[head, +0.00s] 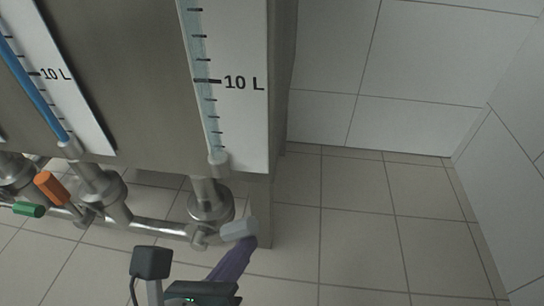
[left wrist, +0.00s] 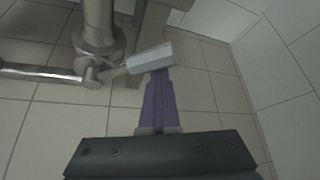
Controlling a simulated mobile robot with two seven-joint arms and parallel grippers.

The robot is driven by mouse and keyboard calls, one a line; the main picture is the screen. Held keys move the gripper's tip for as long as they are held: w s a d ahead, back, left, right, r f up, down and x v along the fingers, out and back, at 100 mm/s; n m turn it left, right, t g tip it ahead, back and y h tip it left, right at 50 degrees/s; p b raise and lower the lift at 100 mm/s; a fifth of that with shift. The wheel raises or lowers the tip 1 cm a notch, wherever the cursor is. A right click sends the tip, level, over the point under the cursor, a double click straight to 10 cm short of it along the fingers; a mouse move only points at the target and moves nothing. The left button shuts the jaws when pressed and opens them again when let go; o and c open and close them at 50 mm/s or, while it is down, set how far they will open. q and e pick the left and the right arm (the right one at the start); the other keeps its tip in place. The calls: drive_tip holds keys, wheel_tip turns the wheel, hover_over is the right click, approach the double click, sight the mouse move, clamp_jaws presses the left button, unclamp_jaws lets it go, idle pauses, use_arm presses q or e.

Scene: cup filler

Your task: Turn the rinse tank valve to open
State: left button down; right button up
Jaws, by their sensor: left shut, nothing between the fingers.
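A valve with a pale grey handle (head: 238,229) sits low on the pipe under the right-hand gauge (head: 207,85). Its handle also shows in the left wrist view (left wrist: 151,57), pointing right and slightly up from the pipe. My left gripper (head: 246,243) has purple fingers and is shut with nothing in it. Its tips are right at the free end of the handle, just below it in the head view. In the left wrist view the fingertips (left wrist: 161,74) lie by the handle's lower right end; I cannot tell whether they touch. My right gripper is out of view.
An orange valve handle (head: 52,187) and a green valve handle (head: 28,209) are at the lower left on the same pipework. The steel tank body (head: 125,80) is above, with a leg (head: 262,215) behind the grey handle. Tiled floor (head: 350,225) to the right is clear.

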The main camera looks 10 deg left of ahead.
sight(216, 238)
use_arm(q)
drive_tip(key=shift+w+a+r+p, duration=0.1)
drive_tip(key=shift+a+r+p, duration=0.5)
drive_tip(key=shift+r, duration=0.25)
drive_tip(key=shift+a+r+p, duration=0.25)
drive_tip(key=shift+a+r, duration=0.05)
drive_tip(key=shift+a, duration=0.2)
drive_tip(key=shift+a+r+p, duration=0.25)
drive_tip(key=shift+a, duration=0.25)
drive_tip(key=a, duration=0.1)
drive_tip(key=a+r, duration=0.1)
drive_tip(key=a, duration=0.1)
drive_tip(key=shift+w+a+p, duration=0.1)
drive_tip(key=shift+p, duration=0.3)
drive_tip(key=shift+w, duration=0.1)
